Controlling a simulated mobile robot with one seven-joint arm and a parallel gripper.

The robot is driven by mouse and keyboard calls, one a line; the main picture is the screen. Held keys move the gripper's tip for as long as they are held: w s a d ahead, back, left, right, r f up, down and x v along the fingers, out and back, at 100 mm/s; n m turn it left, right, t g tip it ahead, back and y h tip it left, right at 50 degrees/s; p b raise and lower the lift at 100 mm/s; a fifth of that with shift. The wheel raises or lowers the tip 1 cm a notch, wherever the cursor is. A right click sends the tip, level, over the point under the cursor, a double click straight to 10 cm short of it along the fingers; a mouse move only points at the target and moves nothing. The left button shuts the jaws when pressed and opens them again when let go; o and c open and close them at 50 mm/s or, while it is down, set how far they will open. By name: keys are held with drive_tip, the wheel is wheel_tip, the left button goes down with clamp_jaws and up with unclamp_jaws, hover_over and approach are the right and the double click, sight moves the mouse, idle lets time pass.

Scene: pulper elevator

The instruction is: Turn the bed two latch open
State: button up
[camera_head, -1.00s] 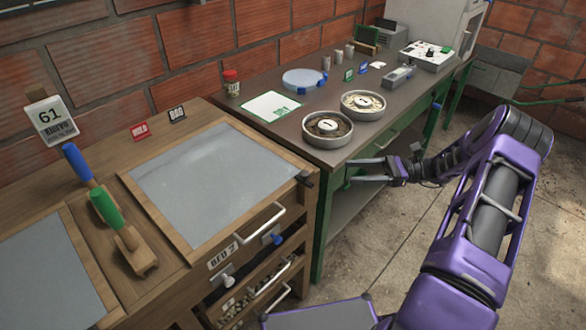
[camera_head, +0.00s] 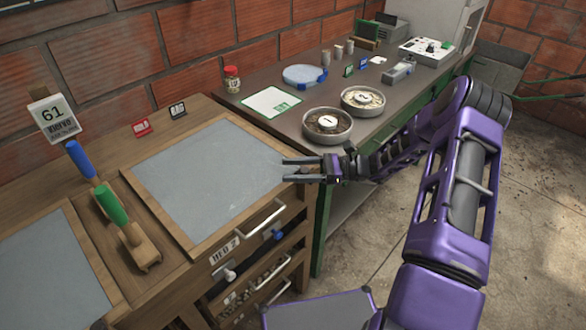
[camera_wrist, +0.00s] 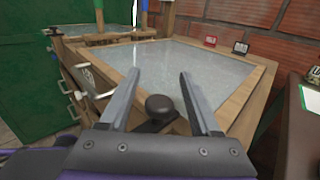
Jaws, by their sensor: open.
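The bed two latch is a dark round knob (camera_wrist: 160,104) on a dark bar at the near corner of the bed's wooden frame. In the wrist view it lies between my open fingers, apart from both; the bar's lower part is partly hidden. In the head view my gripper (camera_head: 285,169) covers that corner. My gripper also shows in the wrist view (camera_wrist: 160,73), open and empty, its fingers reaching over the corner. Bed two (camera_head: 205,180) is a grey panel in a wooden frame, with a "BED 2" label (camera_head: 225,249) on its front.
A metal handle (camera_head: 262,217), a blue knob (camera_head: 277,235) and a white knob (camera_head: 229,275) are on the bed's front. The side table (camera_head: 290,112) holds two round pans (camera_head: 327,125) close beyond my gripper. Blue and green handles stand left of bed two.

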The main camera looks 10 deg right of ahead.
drive_tip(key=shift+a, duration=0.1)
clamp_jaws()
idle(0.3)
